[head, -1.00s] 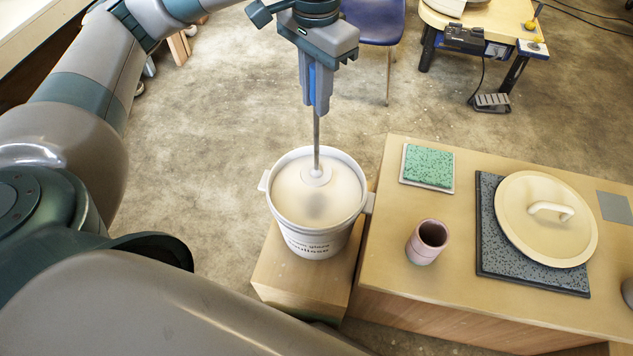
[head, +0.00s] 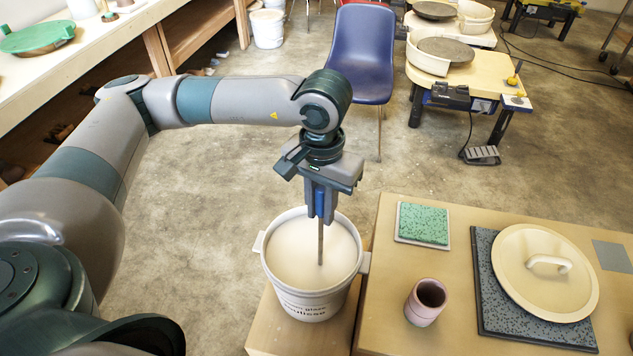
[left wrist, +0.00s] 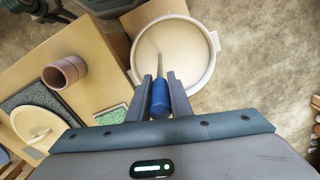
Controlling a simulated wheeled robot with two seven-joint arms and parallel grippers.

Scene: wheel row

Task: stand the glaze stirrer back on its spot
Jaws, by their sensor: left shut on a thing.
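The glaze stirrer has a blue handle and a thin grey metal shaft (head: 320,244). My left gripper (head: 321,217) is above the white glaze bucket (head: 309,302) and shut on the stirrer's blue handle. The shaft points down into the cream glaze, and its lower end is hidden there. In the left wrist view, the blue handle (left wrist: 159,100) lies between the two fingers, with the bucket rim (left wrist: 215,62) around the shaft's far end. My right gripper is not in view.
The bucket stands on a wooden block (head: 262,330) beside the wooden table (head: 385,270). On the table are a green sponge (head: 424,223), a pink cup (head: 426,302), a cream lid (head: 535,290) on a speckled slab (head: 488,300), and a flat grey square (head: 612,256).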

